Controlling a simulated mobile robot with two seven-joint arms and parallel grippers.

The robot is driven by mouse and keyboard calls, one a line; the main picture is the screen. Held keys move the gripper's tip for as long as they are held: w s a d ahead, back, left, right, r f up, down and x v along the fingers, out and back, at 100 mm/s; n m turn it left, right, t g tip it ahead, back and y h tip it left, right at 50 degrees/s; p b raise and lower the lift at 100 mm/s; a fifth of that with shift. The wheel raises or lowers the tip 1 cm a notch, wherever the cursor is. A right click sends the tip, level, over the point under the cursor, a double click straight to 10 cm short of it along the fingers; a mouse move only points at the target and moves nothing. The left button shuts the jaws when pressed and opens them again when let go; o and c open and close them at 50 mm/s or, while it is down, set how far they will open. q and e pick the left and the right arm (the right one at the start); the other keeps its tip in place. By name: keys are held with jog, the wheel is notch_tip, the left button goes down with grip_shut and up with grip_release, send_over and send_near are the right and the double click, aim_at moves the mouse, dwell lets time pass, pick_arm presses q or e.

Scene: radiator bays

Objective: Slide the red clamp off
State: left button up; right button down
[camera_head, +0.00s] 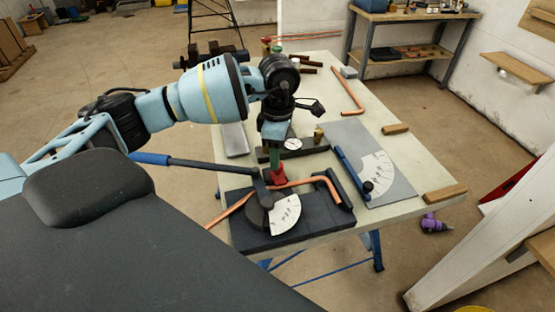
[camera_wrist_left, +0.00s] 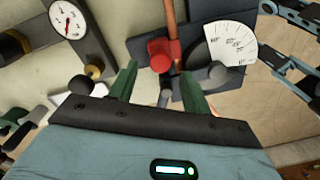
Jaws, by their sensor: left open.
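The red clamp (camera_head: 279,176) sits at the copper pipe (camera_head: 300,183) on the dark bending tool (camera_head: 290,232). In the left wrist view the clamp's round red end (camera_wrist_left: 160,54) lies beyond and between my fingertips, beside the pipe (camera_wrist_left: 169,18). My left gripper (camera_head: 274,154) points down just above the clamp, its green fingers partly hidden by the wrist. In the left wrist view the gripper (camera_wrist_left: 160,80) is open, with a finger to each side and nothing held between them. I cannot tell whether a finger touches the clamp. My right gripper is not in view.
A blue-handled lever (camera_head: 190,162) reaches left from the bender. A white angle scale (camera_head: 285,215) lies on it. A gauge (camera_head: 293,143) stands behind, and a grey plate with a scale (camera_head: 370,165) lies to the right.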

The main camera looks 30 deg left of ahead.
aim_at(279, 175)
pick_arm(q)
jog(key=shift+f, duration=1.6)
